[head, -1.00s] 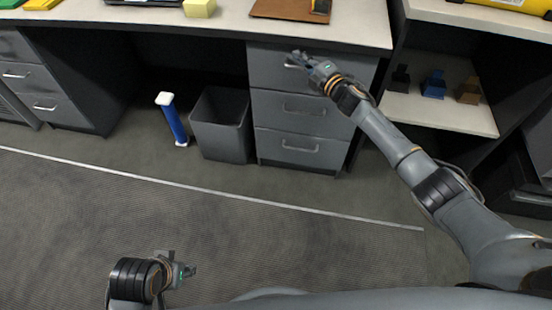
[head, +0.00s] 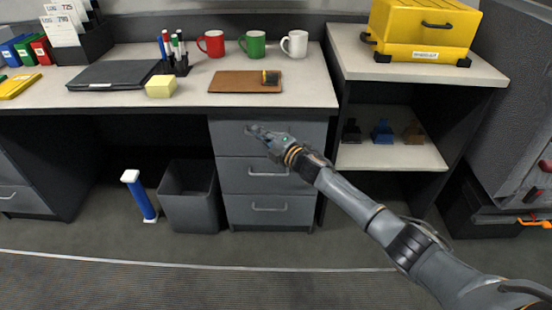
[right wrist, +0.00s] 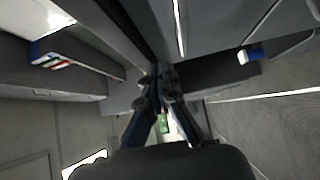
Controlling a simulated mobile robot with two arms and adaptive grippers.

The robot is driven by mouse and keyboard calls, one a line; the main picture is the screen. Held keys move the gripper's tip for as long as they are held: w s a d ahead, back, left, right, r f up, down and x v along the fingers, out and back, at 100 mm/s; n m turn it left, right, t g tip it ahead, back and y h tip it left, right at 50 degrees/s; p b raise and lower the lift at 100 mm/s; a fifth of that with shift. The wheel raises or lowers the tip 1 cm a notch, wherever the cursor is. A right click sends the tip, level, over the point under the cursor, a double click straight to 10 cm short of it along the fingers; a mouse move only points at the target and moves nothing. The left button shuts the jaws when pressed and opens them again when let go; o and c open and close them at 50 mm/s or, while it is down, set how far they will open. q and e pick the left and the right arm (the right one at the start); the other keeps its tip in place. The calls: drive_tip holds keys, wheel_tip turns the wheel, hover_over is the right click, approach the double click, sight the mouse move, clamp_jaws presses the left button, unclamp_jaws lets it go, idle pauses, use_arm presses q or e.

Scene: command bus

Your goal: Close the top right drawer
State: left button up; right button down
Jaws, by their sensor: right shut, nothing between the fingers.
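The top right drawer (head: 308,134) is the grey top front of a three-drawer stack under the right end of the desk. Its front looks about level with the two drawers below. My right gripper (head: 253,130) is shut and empty at this front, around its handle area, and hides most of the handle. I cannot tell if it touches. In the right wrist view the shut fingers (right wrist: 165,76) point toward grey surfaces. My left gripper is out of view.
The lower drawers (head: 268,176) look closed. A grey bin (head: 189,198) and a blue-and-white post (head: 140,196) stand left of the stack. Mugs, a clipboard (head: 232,82) and a yellow block (head: 160,86) are on the desk. An open shelf unit (head: 400,155) stands right.

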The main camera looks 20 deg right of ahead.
drive_tip(key=p+v, duration=0.2)
drive_tip(key=v, duration=0.7)
drive_tip(key=s+d+f+m+g+h, duration=0.1)
drive_tip(key=s+f+m+g+h, duration=0.55)
drive_tip(key=s+f+m, duration=1.1)
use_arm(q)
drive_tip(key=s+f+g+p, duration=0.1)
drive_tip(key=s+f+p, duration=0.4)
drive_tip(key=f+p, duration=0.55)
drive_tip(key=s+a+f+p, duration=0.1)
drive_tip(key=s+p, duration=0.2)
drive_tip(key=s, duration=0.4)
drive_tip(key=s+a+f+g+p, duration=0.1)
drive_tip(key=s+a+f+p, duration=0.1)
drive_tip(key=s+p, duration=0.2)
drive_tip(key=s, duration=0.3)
use_arm(e)
drive_tip(key=s+f+m+g, duration=0.1)
drive_tip(key=s+f, duration=0.5)
drive_tip(key=s, duration=0.8)
drive_tip(key=s+d+f+m+g+h, duration=0.1)
drive_tip(key=s+f+g, duration=0.3)
drive_tip(key=s, duration=1)
drive_tip(key=s+d+f+m+g, duration=0.1)
drive_tip(key=s+f+g, duration=0.2)
drive_tip(key=s+f, duration=0.5)
drive_tip(key=s, duration=0.6)
drive_tip(key=shift+d+f+h, duration=0.25)
drive_tip(key=shift+f+h, duration=0.1)
